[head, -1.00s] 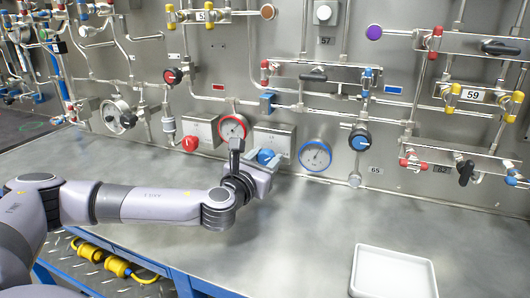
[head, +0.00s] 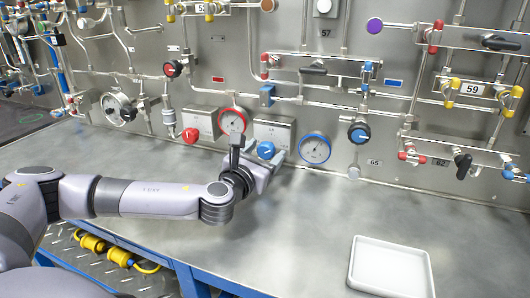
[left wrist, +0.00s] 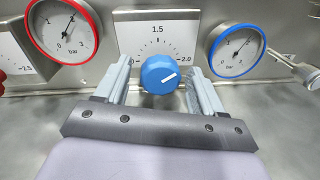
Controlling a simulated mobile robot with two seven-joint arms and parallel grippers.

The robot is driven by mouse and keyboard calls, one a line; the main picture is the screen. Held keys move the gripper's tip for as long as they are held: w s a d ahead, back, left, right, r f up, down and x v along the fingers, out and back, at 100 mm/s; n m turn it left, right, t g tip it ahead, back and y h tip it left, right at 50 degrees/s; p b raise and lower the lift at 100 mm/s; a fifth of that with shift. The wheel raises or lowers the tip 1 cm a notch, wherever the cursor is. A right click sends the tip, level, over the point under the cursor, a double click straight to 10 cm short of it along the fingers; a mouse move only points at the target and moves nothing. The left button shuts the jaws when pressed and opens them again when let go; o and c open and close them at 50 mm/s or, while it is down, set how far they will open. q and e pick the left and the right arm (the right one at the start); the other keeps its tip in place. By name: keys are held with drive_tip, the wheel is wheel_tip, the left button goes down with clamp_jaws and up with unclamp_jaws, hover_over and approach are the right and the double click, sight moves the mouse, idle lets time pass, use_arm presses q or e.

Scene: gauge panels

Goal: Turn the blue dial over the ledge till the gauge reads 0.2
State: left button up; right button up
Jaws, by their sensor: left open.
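The blue dial (head: 267,150) sits on a white-faced plate on the steel panel, above the bench ledge (head: 330,215). In the left wrist view the dial (left wrist: 160,74) has a white line pointing right and slightly up. My left gripper (left wrist: 158,70) is open, with one finger on each side of the dial and a visible gap to it. In the head view my left gripper (head: 262,163) partly covers the dial's plate. The blue-rimmed gauge (head: 314,148) is right of the dial; its needle points up-right in the left wrist view (left wrist: 236,50), exact reading unclear. My right gripper is not visible.
A red-rimmed gauge (head: 233,121) and a red dial (head: 190,136) are left of the blue dial. A black-and-blue knob (head: 359,133) is right of the blue-rimmed gauge. A white tray (head: 354,262) lies at the front right. The bench middle is clear.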

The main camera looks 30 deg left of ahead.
use_arm(q)
drive_tip(key=shift+s+d+b, duration=0.1)
drive_tip(key=shift+s+d, duration=0.1)
drive_tip(key=shift+s, duration=0.9)
drive_tip(key=shift+s+d+b, duration=0.15)
drive_tip(key=shift+s, duration=0.9)
drive_tip(key=shift+s+d+b, duration=0.1)
drive_tip(key=shift+s+d, duration=0.1)
drive_tip(key=shift+s, duration=0.9)
